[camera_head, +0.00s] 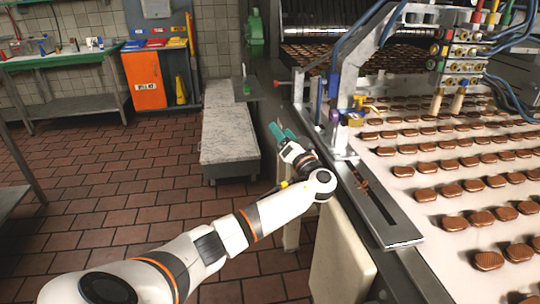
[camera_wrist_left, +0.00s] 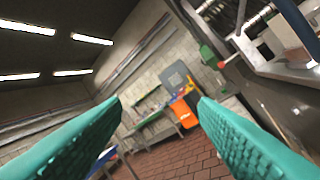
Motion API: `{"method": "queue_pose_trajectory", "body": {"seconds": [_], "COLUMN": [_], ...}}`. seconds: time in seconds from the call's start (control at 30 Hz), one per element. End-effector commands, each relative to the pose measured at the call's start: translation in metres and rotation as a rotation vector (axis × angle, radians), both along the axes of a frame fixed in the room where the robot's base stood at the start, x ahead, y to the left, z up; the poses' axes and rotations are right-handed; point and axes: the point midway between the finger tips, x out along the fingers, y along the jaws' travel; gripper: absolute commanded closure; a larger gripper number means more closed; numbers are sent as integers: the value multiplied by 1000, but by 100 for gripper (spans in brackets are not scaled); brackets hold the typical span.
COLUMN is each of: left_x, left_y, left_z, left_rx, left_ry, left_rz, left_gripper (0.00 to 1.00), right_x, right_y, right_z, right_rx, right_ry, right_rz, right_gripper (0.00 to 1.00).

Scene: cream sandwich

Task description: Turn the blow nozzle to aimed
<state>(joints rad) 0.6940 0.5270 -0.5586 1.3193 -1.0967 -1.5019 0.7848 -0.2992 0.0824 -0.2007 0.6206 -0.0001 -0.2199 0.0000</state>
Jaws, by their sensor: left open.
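My left gripper (camera_head: 283,132) is beside the left edge of the cookie conveyor, pointing away from me. In the left wrist view its two teal fingers (camera_wrist_left: 159,103) stand wide apart with nothing between them. A metal frame (camera_head: 340,125) stands at the conveyor edge beyond and to the right of the gripper. I cannot tell for sure which fitting is the blow nozzle. My right gripper is not in view.
Rows of brown cookies (camera_head: 454,193) lie on the white conveyor. Coloured valves with blue hoses (camera_head: 465,50) hang above it. A stone-topped bench (camera_head: 229,135) stands left of the gripper. An orange cabinet (camera_head: 146,80) is at the back. The tiled floor at left is clear.

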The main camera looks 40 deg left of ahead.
Motion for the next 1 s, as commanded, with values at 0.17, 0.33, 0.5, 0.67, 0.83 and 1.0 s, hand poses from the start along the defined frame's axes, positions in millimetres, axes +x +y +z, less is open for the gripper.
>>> {"method": "queue_pose_trajectory", "body": {"seconds": [0.17, 0.33, 0.5, 0.67, 0.83, 1.0], "left_x": [-1, -2, -3, -4, -4, -4], "left_y": [20, 33, 42, 46, 47, 46], "left_z": [-31, -59, -78, -86, -88, -88], "left_rx": [-7, -20, -31, -35, -36, -37], "left_ry": [108, 197, 256, 282, 286, 288], "left_rz": [-4, -13, -22, -25, -26, -26], "left_gripper": [45, 45, 45, 45, 45, 45], "right_x": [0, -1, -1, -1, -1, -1], "right_y": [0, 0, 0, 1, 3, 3], "right_z": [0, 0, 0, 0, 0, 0], "right_rx": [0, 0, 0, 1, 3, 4], "right_ry": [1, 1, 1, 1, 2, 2], "right_rz": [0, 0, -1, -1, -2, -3], "right_gripper": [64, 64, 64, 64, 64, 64]}}
